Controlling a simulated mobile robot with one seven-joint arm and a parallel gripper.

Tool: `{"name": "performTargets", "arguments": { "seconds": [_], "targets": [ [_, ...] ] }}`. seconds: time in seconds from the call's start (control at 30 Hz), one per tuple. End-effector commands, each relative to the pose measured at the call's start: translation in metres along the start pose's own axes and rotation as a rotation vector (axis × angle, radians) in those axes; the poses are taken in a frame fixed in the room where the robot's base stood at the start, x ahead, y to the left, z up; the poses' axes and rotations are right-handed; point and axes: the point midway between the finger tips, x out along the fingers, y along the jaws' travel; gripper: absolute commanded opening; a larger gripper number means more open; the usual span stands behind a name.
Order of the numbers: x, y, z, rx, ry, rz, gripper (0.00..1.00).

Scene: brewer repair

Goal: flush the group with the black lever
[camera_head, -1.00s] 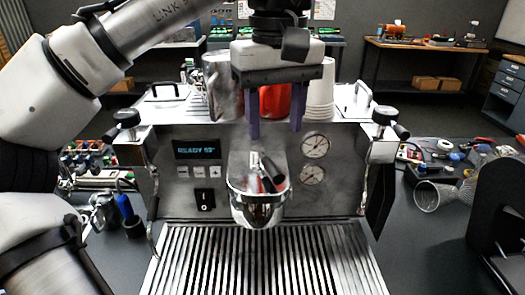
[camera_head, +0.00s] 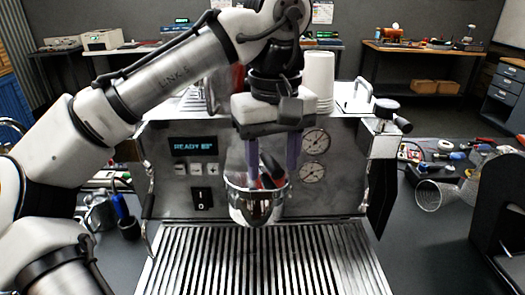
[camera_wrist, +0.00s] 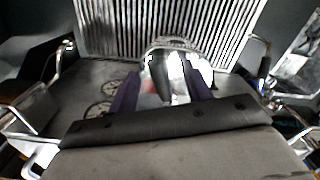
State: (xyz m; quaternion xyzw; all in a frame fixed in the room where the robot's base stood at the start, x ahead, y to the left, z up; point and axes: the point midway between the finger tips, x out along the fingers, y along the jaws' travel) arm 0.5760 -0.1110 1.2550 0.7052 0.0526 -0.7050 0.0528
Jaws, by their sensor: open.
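The steel espresso machine (camera_head: 340,195) faces me, its display reading "READY" and a number. The chrome group (camera_head: 258,208) juts from the middle of its front. The short black lever (camera_head: 268,172) stands on top of the group, with a red part beside it; in the wrist view the lever (camera_wrist: 158,72) lies between my fingers. My gripper (camera_head: 272,168) points down over the group with its two purple fingers apart, one to each side of the lever. In the wrist view there is space between the lever and the fingers, and whether either touches it is unclear.
The slatted drip tray (camera_head: 265,262) lies clear below the group. White cups (camera_head: 319,80) stand on the machine top behind my gripper. A steam knob (camera_head: 386,108) sticks out at the machine's right corner. A metal mesh cylinder (camera_head: 432,194) lies on the right counter.

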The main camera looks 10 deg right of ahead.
Motion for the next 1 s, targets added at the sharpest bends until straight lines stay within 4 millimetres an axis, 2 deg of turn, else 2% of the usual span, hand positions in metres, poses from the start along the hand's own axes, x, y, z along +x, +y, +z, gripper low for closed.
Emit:
{"name": "performTargets", "arguments": {
  "seconds": [0.03,0.2,0.47,1.0],
  "targets": [
    [0.0,0.0,0.0,0.0,0.0,0.0,0.46],
    [0.0,0.0,0.0,0.0,0.0,0.0,0.27],
    [-0.001,-0.001,0.0,0.006,-0.001,0.0,0.27],
    [0.0,-0.019,-0.002,0.236,0.0,-0.001,0.27]
  ]
}}
